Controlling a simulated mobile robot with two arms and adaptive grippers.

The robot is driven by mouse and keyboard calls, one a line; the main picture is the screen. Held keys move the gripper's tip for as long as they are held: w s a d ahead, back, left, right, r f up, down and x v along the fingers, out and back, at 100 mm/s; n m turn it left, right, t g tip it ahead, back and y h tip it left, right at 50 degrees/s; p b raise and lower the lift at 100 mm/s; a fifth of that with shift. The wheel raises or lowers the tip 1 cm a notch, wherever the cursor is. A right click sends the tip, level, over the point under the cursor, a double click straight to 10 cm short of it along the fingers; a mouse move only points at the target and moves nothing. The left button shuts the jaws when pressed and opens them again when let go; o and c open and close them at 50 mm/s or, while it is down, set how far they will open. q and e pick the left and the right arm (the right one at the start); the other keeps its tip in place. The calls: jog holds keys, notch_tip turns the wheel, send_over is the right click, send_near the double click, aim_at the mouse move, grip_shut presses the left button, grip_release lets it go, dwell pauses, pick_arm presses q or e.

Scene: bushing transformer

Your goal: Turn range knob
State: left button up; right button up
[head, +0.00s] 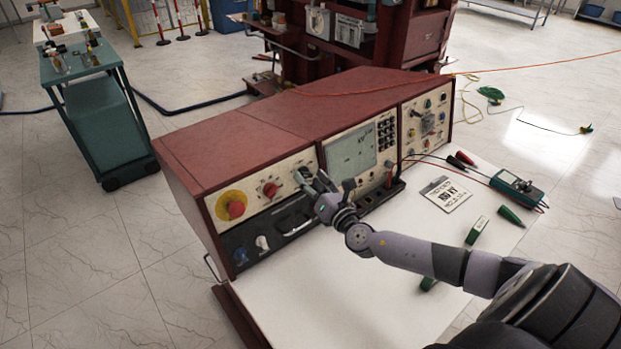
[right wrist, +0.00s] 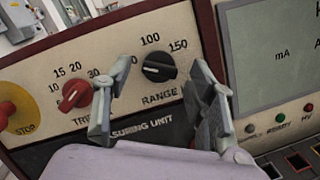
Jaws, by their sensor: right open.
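The range knob (right wrist: 158,68) is a black dial on the cream panel, above the word RANGE, with 100 and 150 printed over it. My right gripper (right wrist: 161,66) is open, its fingers on either side of the knob in the right wrist view. Whether the fingers touch it cannot be told. In the head view my right gripper (head: 314,182) is at the front of the red console (head: 290,118) and partly covers the knob. My left gripper is not in view.
Left of the range knob are a red trip knob (right wrist: 76,95) and a red stop button on yellow (head: 235,208). A display (head: 351,152) lies to the right. The white desktop (head: 330,290) holds a card (head: 445,194), a meter (head: 518,184) and green-handled probes (head: 511,216).

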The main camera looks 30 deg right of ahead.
jog(key=shift+w, duration=0.25)
jog(key=shift+c, duration=0.6)
jog(key=c, duration=1)
